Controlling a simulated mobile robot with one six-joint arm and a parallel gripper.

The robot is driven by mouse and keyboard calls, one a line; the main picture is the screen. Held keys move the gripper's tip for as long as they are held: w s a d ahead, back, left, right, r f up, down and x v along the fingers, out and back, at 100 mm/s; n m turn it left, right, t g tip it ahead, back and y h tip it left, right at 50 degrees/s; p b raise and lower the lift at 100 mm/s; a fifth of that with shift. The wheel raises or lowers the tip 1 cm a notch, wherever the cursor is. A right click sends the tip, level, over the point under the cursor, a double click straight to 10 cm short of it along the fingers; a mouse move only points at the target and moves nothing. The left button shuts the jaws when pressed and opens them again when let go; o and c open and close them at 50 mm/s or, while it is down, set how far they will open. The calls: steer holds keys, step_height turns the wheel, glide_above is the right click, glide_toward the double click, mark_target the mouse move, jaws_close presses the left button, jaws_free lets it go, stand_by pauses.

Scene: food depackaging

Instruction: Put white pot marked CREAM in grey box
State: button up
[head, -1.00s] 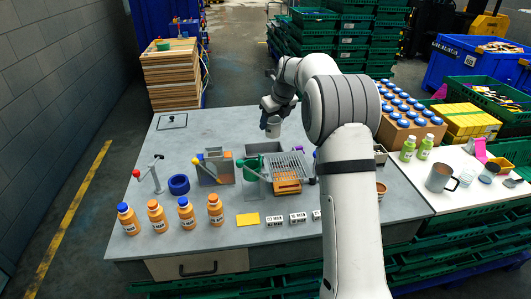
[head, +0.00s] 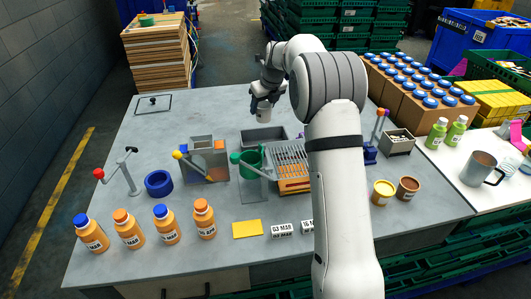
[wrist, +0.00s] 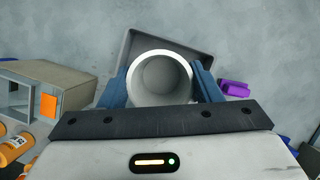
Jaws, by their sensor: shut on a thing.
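A white pot (head: 264,113) is held in my gripper (head: 264,103) above the far part of the grey table. In the wrist view the pot (wrist: 160,80) is seen from above, open and empty, between the two blue fingers. No CREAM marking can be read on it. The grey box (head: 262,137) is an open shallow tray on the table, just nearer than the pot in the head view. In the wrist view the grey box (wrist: 205,50) lies below and behind the pot, which hides much of it.
A grey station with coloured squares (head: 205,160) stands left of the box. A green cup stand (head: 250,160) and a slatted rack (head: 290,165) stand in front. Orange bottles (head: 166,224) line the front left.

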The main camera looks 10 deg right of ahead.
mark_target(265, 105)
steer(key=x, duration=0.1)
steer(key=b+x, duration=0.1)
steer(key=x, duration=0.1)
steer(key=shift+s+d+f, duration=0.1)
steer(key=shift+s+d, duration=0.05)
steer(key=shift+d, duration=0.15)
step_height(265, 105, down, 10)
steer(key=shift+r+p, duration=0.1)
steer(key=shift+p, duration=0.35)
steer(key=o, duration=1.1)
steer(key=shift+s+f, duration=0.1)
steer(key=shift+f, duration=0.1)
steer(key=shift+c, duration=0.2)
steer(key=shift+r, duration=0.1)
